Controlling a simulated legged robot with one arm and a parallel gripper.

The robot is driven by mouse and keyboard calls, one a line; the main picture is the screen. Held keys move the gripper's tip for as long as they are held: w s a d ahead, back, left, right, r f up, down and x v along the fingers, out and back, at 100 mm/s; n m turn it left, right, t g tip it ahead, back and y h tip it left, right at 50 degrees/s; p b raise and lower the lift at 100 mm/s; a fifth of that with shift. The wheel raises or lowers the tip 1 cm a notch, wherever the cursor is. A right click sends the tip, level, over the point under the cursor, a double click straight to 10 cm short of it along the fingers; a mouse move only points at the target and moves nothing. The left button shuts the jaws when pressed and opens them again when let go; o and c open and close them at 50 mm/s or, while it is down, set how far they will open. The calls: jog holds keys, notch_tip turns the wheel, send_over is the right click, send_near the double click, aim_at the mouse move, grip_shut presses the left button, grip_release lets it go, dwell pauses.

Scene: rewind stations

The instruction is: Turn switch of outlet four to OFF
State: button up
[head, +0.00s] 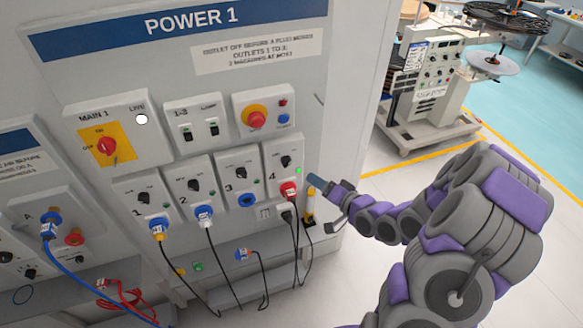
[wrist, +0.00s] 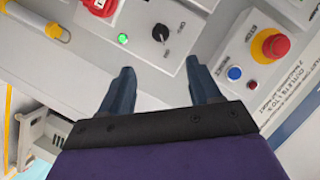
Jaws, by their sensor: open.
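The outlet four unit (head: 270,157) is a light grey box at the right end of the outlet row on the POWER 1 panel. Its black rotary switch (head: 286,161) sits above a lit green lamp (head: 298,171) and a red plug (head: 289,189). The wrist view shows the switch (wrist: 160,32) beyond my fingertips, roughly centred between them, with the green lamp (wrist: 122,38) to its left. My gripper (wrist: 160,68) is open and empty, apart from the switch. In the head view my gripper (head: 316,183) is just right of the unit. The switch's exact pointer direction is too small to tell.
A red emergency button (head: 255,119) is above outlet four. Outlets one to three (head: 191,190) stand to the left, with plugs and hanging cables below. A yellow and white handled item (head: 310,207) hangs beside my gripper. A wheeled machine (head: 430,90) stands behind right.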

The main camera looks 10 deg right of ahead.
aim_at(289, 164)
jog(key=x, duration=1.4)
jog(key=shift+w+a, duration=0.15)
jog(key=shift+w, duration=0.15)
jog(key=c, duration=1)
jog(key=shift+c, duration=0.2)
